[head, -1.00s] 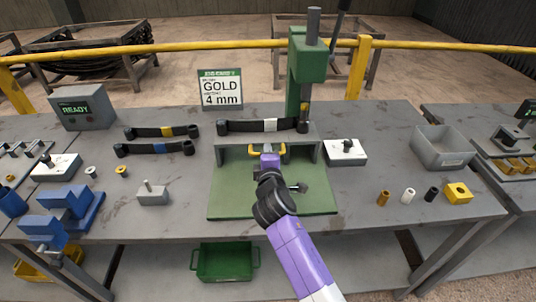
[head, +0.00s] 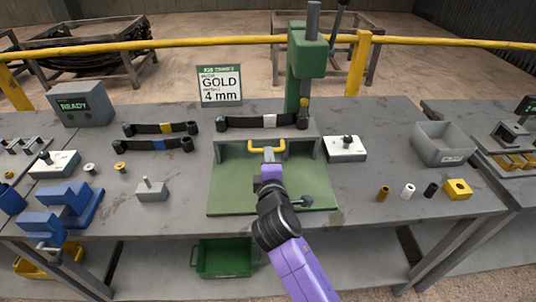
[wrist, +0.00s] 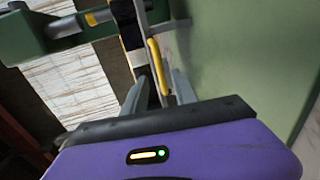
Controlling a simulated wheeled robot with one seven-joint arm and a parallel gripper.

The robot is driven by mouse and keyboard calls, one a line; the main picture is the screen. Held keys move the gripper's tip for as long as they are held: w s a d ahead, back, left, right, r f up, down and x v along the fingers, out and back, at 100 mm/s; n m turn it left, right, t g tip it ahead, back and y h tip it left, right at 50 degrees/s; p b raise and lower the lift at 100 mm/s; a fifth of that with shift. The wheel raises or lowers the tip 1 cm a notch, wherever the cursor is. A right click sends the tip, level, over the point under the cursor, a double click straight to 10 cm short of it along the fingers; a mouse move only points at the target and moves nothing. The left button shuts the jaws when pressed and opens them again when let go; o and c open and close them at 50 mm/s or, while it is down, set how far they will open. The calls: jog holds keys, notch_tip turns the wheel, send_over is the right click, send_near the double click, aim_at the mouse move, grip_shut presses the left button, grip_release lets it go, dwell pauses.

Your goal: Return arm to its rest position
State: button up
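My arm reaches in from the lower right of the head view, and its purple gripper (head: 268,155) is over the green press base (head: 230,195). The gripper stands just in front of a yellow handle (head: 281,146) on the grey press bridge. In the wrist view the two grey fingers (wrist: 156,92) are apart, with nothing held between them. The yellow handle (wrist: 157,65) shows beyond them, apart from the fingers as far as I can tell.
A leaf spring (head: 235,124) lies on the bridge beside the green press column (head: 293,85). A grey block with a pin (head: 152,190), a blue vise (head: 70,205), a grey bin (head: 440,148) and several bushings stand around. A sign (head: 220,86) reads GOLD 4 mm.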

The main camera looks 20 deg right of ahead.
jog(key=shift+s+a+r, duration=0.1)
jog(key=shift+s, duration=0.35)
jog(key=s+a+r+m+t+y, duration=0.3)
jog(key=s+a+m+y, duration=0.1)
jog(key=s+a, duration=0.15)
jog(key=s+d+f+m+g, duration=0.1)
jog(key=s+d+m, duration=0.1)
jog(key=s, duration=1.2)
jog(key=s+d+m+g, duration=0.1)
jog(key=s+m, duration=0.4)
jog(key=s, duration=0.9)
jog(key=s+d+f+m+g, duration=0.1)
jog(key=s+d+m, duration=0.1)
jog(key=s, duration=1.3)
jog(key=shift+d+f+m+y, duration=0.3)
jog(key=shift+d+f+m, duration=0.1)
jog(key=shift+m, duration=0.4)
